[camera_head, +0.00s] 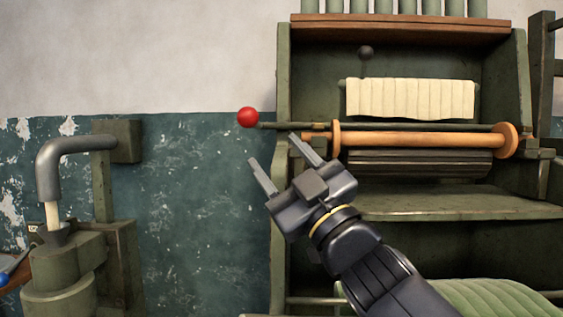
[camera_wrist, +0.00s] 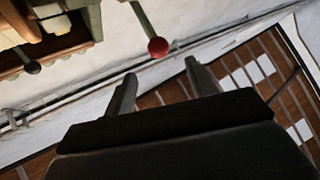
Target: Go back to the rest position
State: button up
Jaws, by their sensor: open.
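My gripper (camera_head: 286,156) is open and empty in the head view, raised in front of the left side of a green machine (camera_head: 284,90). Its two fingers point up and to the left. A red ball knob (camera_head: 248,117) on the end of a rod sits just above and left of the fingers. In the wrist view my open fingers (camera_wrist: 160,88) point up toward the red knob (camera_wrist: 158,47), with a visible gap between fingers and knob.
A wooden roller (camera_head: 420,139) lies across the machine, below a hanging cream cloth (camera_head: 410,98). A black ball knob (camera_head: 366,52) is above the cloth. A grey bent pipe (camera_head: 62,150) stands at the left. Green ribbed material (camera_head: 480,297) lies lower right.

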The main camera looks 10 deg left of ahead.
aim_at(253, 123)
dwell(0.4)
jog(key=x, duration=1)
jog(key=shift+w+a+r+p, duration=0.2)
jog(key=shift+r+p, duration=0.1)
jog(key=shift+p, duration=0.05)
jog(key=shift+d+f, duration=0.1)
